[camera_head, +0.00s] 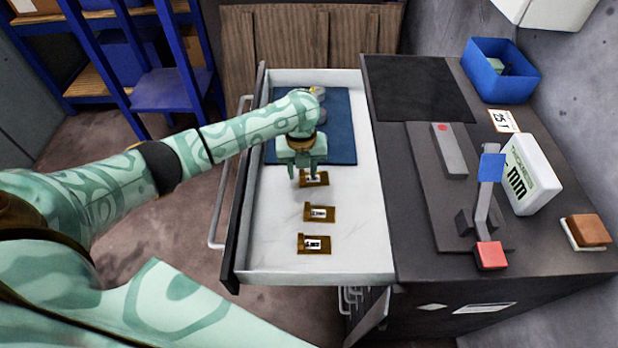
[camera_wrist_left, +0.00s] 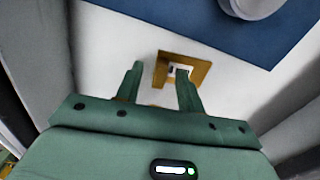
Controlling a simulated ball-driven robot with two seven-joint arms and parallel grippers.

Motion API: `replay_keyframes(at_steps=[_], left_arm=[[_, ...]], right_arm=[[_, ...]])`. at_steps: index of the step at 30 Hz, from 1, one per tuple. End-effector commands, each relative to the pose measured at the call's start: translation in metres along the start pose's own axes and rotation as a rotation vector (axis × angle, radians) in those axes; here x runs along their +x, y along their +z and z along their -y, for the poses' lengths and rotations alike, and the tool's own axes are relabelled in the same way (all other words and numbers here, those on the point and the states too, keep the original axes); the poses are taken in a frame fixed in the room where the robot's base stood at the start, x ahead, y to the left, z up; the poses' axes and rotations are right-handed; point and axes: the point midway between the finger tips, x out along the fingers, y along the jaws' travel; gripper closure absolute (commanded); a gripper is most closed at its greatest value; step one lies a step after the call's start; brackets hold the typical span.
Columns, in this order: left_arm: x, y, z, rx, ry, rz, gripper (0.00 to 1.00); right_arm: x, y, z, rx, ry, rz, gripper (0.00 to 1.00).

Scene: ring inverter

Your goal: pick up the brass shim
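My right gripper is not in view.
The drawer (camera_head: 348,262) has raised walls and a blue mat (camera_head: 342,130) at its far end, with grey round pieces on it. A dark bench (camera_head: 410,240) on the right holds a lever device (camera_head: 486,205), a white box (camera_head: 532,173) and a blue bin (camera_head: 500,85).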

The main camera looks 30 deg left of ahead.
Motion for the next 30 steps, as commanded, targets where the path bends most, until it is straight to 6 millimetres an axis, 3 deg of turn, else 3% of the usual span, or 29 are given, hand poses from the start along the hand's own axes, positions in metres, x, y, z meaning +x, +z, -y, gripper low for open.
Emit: replay_keyframes(at_steps=[1,5,6,16,20,25,30], left_arm=[[-0.001,0.000,0.000,0.000,-0.001,0.000,0.62],[-0.001,0.000,0.000,0.000,-0.001,0.000,0.98],[-0.001,0.000,0.000,0.000,-0.001,0.000,1.00],[-0.003,0.000,0.000,-0.001,-0.001,0.001,1.00],[-0.013,0.000,0.001,-0.001,-0.003,0.001,1.00],[-0.040,-0.001,0.001,0.000,-0.004,0.002,1.00],[-0.079,-0.029,-0.009,0.003,-0.004,0.004,1.00]], right_arm=[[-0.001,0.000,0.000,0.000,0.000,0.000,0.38],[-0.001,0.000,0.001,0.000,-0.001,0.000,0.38],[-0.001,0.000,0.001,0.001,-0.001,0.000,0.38],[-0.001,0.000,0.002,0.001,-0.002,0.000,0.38],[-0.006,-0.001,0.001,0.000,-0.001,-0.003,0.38],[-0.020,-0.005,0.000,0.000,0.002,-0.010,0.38],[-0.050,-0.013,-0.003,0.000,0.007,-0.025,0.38]])
